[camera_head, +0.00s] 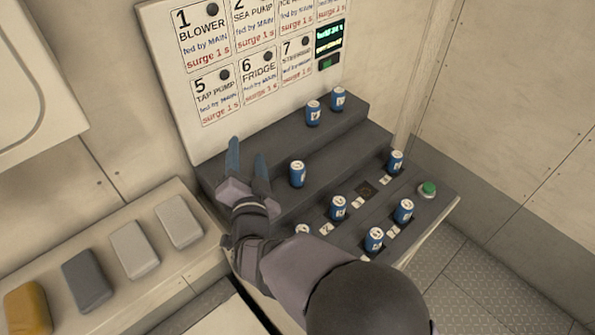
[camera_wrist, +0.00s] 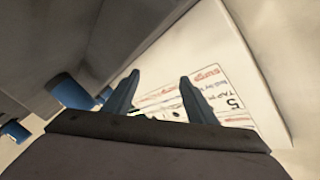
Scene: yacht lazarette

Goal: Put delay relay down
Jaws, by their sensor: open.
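Several blue cylinders with pale tops, which look like relays, stand upright on a dark stepped rack (camera_head: 345,140). Two (camera_head: 313,113) are at the back on the top step, one (camera_head: 297,173) is on the middle step, and several (camera_head: 337,208) are in the lower part. I cannot tell which is the delay relay. My gripper (camera_head: 247,158) is open above the rack's left end, left of the middle-step cylinder and apart from it. In the wrist view nothing is between the fingers (camera_wrist: 158,95), and blue cylinders (camera_wrist: 70,92) show at the left.
A white label board (camera_head: 215,140) stands behind the rack, with a lit display (camera_head: 329,38). A dark square socket (camera_head: 367,189) is bare among white labels. A green button (camera_head: 428,188) is at the right. A bench with cushion-like blocks (camera_head: 133,248) lies at the left.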

